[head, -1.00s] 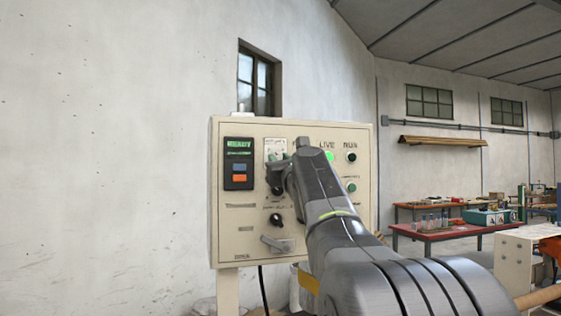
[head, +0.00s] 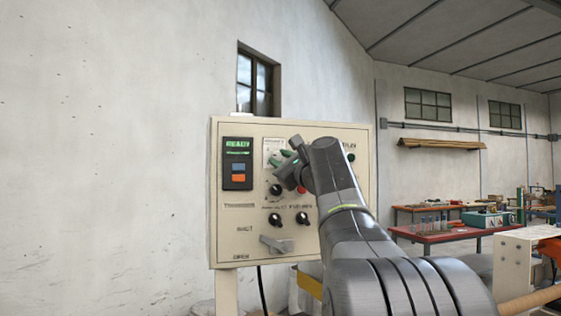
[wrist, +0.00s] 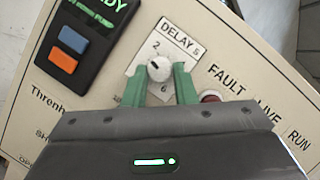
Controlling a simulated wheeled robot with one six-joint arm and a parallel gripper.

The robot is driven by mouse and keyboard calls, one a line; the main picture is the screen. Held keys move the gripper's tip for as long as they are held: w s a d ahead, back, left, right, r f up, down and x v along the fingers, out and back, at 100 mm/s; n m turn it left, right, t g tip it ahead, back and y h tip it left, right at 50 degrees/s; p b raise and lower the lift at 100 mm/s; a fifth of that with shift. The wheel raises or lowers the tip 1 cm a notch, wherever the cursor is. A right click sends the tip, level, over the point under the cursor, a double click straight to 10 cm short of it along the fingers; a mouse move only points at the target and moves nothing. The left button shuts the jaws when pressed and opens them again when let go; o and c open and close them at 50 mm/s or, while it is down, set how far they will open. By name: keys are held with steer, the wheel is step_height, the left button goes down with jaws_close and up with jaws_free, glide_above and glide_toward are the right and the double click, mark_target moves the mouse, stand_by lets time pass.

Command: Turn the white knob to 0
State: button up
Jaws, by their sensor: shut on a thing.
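The white knob (wrist: 159,68) sits on a white dial plate (wrist: 181,38) marked "DELAY s" in the wrist view. A small dark mark on the knob lies toward its upper left, near the 2; a 6 shows below right. The 0 cannot be made out. My gripper (wrist: 160,74) has its two green fingers on either side of the knob, shut on it. In the head view my gripper (head: 285,158) reaches the panel from the right and hides the knob; the plate's top (head: 273,145) shows.
The beige control panel (head: 228,215) carries a display with blue and orange buttons (head: 238,174). Black knobs (head: 275,220) and a grey lever (head: 276,243) sit lower. A red button (wrist: 211,97) is close right of my fingers. Free space lies left of the panel.

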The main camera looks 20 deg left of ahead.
steer(key=n+g+p, duration=0.1)
steer(key=n, duration=0.1)
steer(key=n+g+p, duration=0.1)
steer(key=n, duration=0.2)
steer(key=r+n+g+p, duration=0.1)
steer(key=n, duration=0.1)
steer(key=shift+w+d+n, duration=0.15)
steer(key=shift+n, duration=0.15)
steer(key=n+p, duration=0.1)
steer(key=n, duration=0.1)
steer(key=n+g+h+p, duration=0.1)
steer(key=n+p, duration=0.1)
steer(key=shift+n+h, duration=0.3)
steer(key=o, duration=1)
steer(key=b+v, duration=0.3)
steer(key=v, duration=1.1)
steer(key=shift+r, duration=0.15)
steer(key=shift+w, duration=0.1)
